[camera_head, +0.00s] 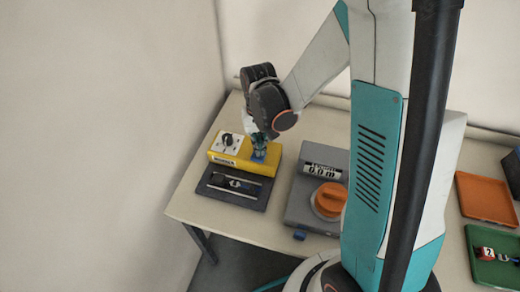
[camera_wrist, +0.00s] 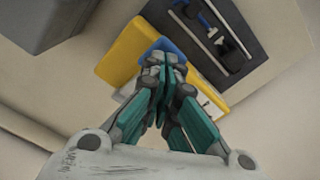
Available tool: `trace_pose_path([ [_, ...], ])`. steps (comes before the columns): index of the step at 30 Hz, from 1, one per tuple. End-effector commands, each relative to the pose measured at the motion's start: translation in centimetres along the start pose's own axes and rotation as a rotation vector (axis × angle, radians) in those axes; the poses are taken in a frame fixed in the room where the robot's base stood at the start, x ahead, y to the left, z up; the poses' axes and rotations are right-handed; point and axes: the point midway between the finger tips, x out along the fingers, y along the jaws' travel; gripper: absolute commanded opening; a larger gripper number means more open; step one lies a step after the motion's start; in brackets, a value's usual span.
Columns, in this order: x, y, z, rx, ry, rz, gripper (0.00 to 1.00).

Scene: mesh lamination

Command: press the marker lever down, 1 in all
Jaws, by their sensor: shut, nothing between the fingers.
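The yellow marker box (camera_head: 230,159) stands on the table at left, with a dark plate in front of it. It also shows in the wrist view (camera_wrist: 121,52). A blue part (camera_head: 259,157), which looks like the lever, sits at the box's right end; in the wrist view (camera_wrist: 172,47) it is partly hidden behind my fingers. My gripper (camera_head: 259,147) is shut and empty, pointing down right over the blue part. In the wrist view its closed fingertips (camera_wrist: 165,62) overlap the blue part. I cannot tell whether they touch it or how far down it is.
A white panel with a black knob (camera_head: 227,140) is on the box's left. Orange (camera_head: 487,196) and green trays (camera_head: 480,266) lie far right.

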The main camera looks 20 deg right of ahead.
Motion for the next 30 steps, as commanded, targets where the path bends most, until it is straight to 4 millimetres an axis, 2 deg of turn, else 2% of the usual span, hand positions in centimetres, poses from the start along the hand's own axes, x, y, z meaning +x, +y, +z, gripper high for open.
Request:
trace_pose_path([
  [5, 0.3, 0.0, 0.0, 0.0, 0.0, 0.0, 0.0],
  [13, 2.2, 0.0, 0.0, 0.0, 0.0, 0.0, 0.0],
  [19, 2.1, 0.0, 0.0, 0.0, 0.0, 0.0, 0.0],
  [30, 3.8, 0.0, 0.0, 0.0, 0.0, 0.0, 0.0],
])
